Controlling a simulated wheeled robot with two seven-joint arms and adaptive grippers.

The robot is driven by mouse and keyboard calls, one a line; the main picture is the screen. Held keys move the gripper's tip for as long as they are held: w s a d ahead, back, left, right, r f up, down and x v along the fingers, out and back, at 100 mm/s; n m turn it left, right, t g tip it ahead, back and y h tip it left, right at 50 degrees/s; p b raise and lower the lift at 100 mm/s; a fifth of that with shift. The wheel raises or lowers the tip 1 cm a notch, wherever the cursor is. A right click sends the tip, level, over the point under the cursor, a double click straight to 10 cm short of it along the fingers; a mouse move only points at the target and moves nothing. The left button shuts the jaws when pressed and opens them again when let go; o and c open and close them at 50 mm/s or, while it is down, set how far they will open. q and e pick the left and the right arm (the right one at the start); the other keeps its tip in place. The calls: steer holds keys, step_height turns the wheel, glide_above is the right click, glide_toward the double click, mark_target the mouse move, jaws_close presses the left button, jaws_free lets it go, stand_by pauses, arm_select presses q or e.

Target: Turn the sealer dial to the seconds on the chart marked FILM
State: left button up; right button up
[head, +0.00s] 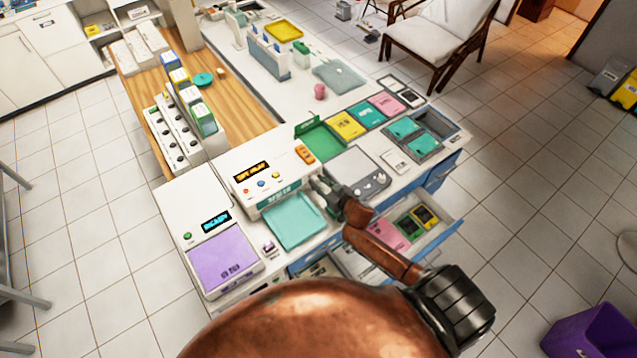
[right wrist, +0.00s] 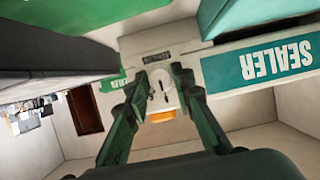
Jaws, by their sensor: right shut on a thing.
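The sealer (head: 268,166) is a white box with a lit orange display, small buttons and a teal front label. In the right wrist view its SEALER label (right wrist: 278,62) appears upside down at the right. My right gripper (head: 318,184) is at the sealer's right front corner. In the right wrist view its two dark green fingers are shut on a pale dial (right wrist: 163,92) with dark marks. The dial is hidden in the head view. I cannot make out a chart marked FILM; small prints are unreadable. My left gripper is not in view.
A teal pad (head: 291,222) lies before the sealer. A machine with a purple pad (head: 222,260) stands at its left. A grey device with knobs (head: 357,172) is at its right. Below my right arm, an open drawer (head: 437,229) holds coloured packs.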

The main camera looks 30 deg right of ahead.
jaws_close()
steer(key=shift+a+f+n+h+b, duration=0.1)
steer(key=shift+n+h+b, duration=0.35)
steer(key=shift+n, duration=0.35)
steer(key=shift+f+n+h+b, duration=0.1)
steer(key=shift+n+h+b, duration=0.55)
steer(key=shift+n+b, duration=0.15)
steer(key=n+h+b, duration=0.1)
steer(key=n+b, duration=0.1)
steer(key=b, duration=0.1)
steer(key=shift+a+t, duration=0.1)
steer(key=shift+t, duration=0.3)
steer(key=shift+n+h+b, duration=0.4)
steer(key=shift+n+b, duration=0.2)
steer(key=shift+b, duration=0.15)
